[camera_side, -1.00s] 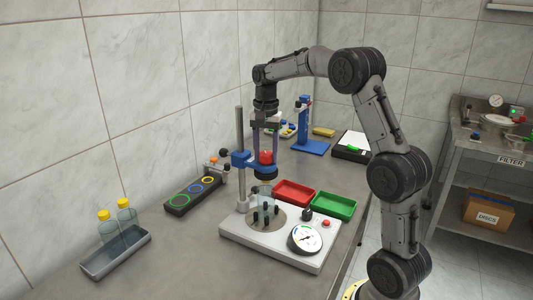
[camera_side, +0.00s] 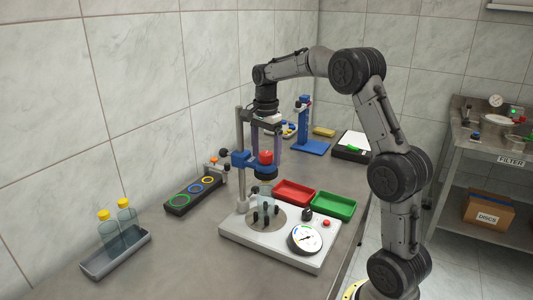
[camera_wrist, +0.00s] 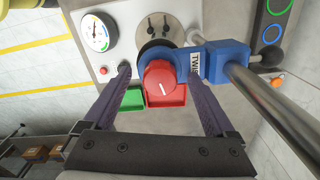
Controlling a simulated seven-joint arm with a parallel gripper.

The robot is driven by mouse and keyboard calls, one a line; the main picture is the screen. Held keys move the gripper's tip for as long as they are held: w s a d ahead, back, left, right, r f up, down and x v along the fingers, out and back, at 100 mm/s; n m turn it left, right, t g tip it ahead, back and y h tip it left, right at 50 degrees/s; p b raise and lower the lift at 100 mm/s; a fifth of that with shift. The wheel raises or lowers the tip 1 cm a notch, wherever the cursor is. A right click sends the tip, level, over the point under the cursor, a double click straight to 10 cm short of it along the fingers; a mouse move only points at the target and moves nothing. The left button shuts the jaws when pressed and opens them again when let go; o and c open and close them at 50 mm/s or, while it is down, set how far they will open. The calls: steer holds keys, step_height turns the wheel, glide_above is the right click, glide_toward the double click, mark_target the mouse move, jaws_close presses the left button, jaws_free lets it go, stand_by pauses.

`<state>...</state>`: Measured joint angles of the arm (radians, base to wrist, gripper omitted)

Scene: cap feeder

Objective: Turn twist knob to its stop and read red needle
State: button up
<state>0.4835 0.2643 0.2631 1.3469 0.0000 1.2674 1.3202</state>
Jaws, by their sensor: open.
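The red twist knob (camera_wrist: 158,82) has a white mark and sits on a blue bracket (camera_wrist: 224,62) with a partly hidden label. In the side view the knob (camera_side: 266,157) is on the post above the white base (camera_side: 240,234). My gripper (camera_wrist: 158,70) is open, pointing down, with one finger on each side of the knob and gaps between them. In the side view my gripper (camera_side: 267,170) straddles the knob. The round dial gauge (camera_side: 306,238) is on the base's front right; it also shows in the wrist view (camera_wrist: 96,34). Its needle reading is too small to tell.
A red tray (camera_side: 294,192) and a green tray (camera_side: 333,206) lie behind the base. A metal post (camera_side: 240,130) stands close beside my gripper. A tray with colored rings (camera_side: 196,195) and a bottle rack (camera_side: 116,254) are at the left.

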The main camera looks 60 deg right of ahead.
mark_target(266, 153)
steer(key=shift+r, duration=0.1)
steer(key=shift+r, duration=3.45)
steer(key=s+a+r+n+t, duration=0.2)
steer(key=s+a+r+n, duration=0.15)
steer(key=s+a, duration=0.35)
steer(key=s+a+r+n+t, duration=0.1)
steer(key=s+a+r+n, duration=0.3)
steer(key=a, duration=0.5)
steer(key=s+a+f+n+t, duration=0.2)
steer(key=s+a+f+n, duration=0.3)
steer(key=s+f+n, duration=0.6)
steer(key=shift+s+f+n+t, duration=0.3)
steer(key=shift+s+f+n, duration=0.1)
steer(key=shift+s+n, duration=0.55)
